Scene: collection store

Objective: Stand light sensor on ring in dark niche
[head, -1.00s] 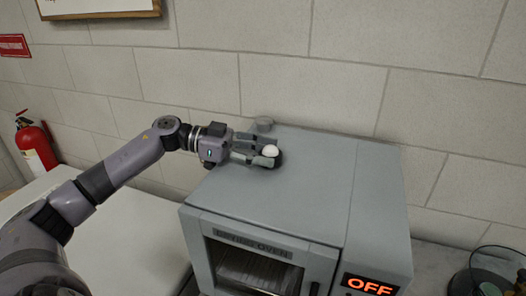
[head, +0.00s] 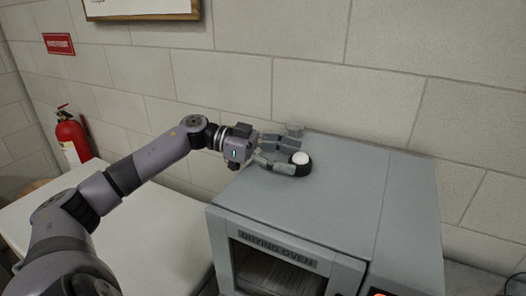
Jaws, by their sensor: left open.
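The light sensor, a small white dome (head: 300,158) on what looks like a black base, is at the top of the drying oven (head: 345,185), near its back left. My left gripper (head: 297,153) reaches in from the left, low over the oven top, with its two fingers apart. The white dome is at the fingertips; the near finger runs up to the black part, and I cannot tell whether it touches. The sensor looks upright. The ring and the dark niche are not in view. My right gripper is not in view.
A short grey round cap (head: 294,128) stands at the oven's back edge, close behind my fingers. A block wall (head: 360,90) rises behind. A white surface (head: 150,225) lies left of the oven, and a red extinguisher (head: 71,135) stands far left.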

